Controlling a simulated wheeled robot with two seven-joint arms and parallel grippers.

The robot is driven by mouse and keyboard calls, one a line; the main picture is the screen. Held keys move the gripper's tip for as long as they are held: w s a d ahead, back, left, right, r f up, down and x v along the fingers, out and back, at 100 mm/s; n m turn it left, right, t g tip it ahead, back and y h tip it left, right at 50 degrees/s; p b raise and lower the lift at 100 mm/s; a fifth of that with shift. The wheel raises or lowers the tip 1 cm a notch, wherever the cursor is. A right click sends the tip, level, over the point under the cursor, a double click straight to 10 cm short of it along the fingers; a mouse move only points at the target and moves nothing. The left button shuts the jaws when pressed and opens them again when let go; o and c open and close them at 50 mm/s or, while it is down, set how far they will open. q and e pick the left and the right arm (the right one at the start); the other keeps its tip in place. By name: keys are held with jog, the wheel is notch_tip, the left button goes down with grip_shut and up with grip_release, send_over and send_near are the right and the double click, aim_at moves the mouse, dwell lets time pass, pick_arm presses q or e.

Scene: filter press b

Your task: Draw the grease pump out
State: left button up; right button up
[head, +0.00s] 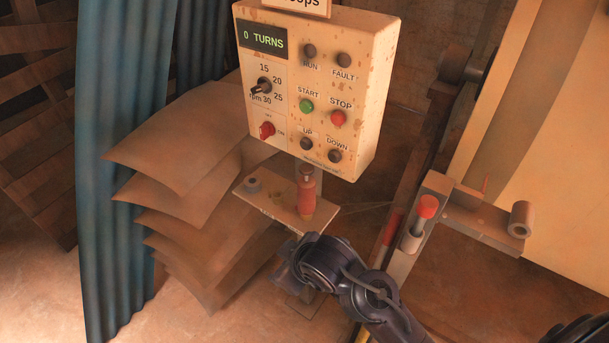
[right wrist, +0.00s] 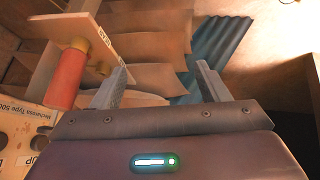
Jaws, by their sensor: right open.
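A red cylinder (head: 307,194) with a dark top stands upright on a small shelf (head: 268,205) below the control box; it looks like the grease pump, though no label confirms this. In the right wrist view the red cylinder (right wrist: 66,78) lies to the left of the jaws, its yellowish end by the shelf (right wrist: 98,42). My right gripper (head: 284,262) is just below and left of the shelf, partly hidden by its own wrist. In the right wrist view its fingers (right wrist: 158,72) are spread with nothing between them. My left gripper is not in view.
A control box (head: 315,85) reading "0 TURNS" hangs above the shelf. A blue corrugated sheet (head: 122,170) and stacked brown sheets (head: 190,215) stand left. A red-capped cylinder (head: 420,218) sits in a metal bracket (head: 470,215) at right.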

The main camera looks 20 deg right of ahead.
jog(key=w+a+r+n+t+y, duration=0.2)
jog(key=w+a+r+n+y, duration=0.15)
jog(key=a+r+n, duration=0.8)
jog(key=n+g+h, duration=0.4)
jog(key=n+h, duration=0.4)
jog(key=n, duration=0.5)
send_over(307, 183)
jog(key=s+a, duration=0.1)
jog(key=s, duration=0.1)
notch_tip(307, 183, down, 2)
jog(key=f, duration=0.1)
jog(key=shift+m+y, duration=0.25)
jog(key=p+x, duration=0.2)
jog(key=x, duration=0.3)
jog(key=shift+d+f, duration=0.1)
jog(key=shift+f, duration=0.2)
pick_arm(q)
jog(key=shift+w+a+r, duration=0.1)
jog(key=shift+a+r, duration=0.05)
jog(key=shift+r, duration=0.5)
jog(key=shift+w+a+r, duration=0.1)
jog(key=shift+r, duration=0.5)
pick_arm(e)
jog(key=shift+w+f, duration=0.25)
jog(key=shift+f, duration=0.45)
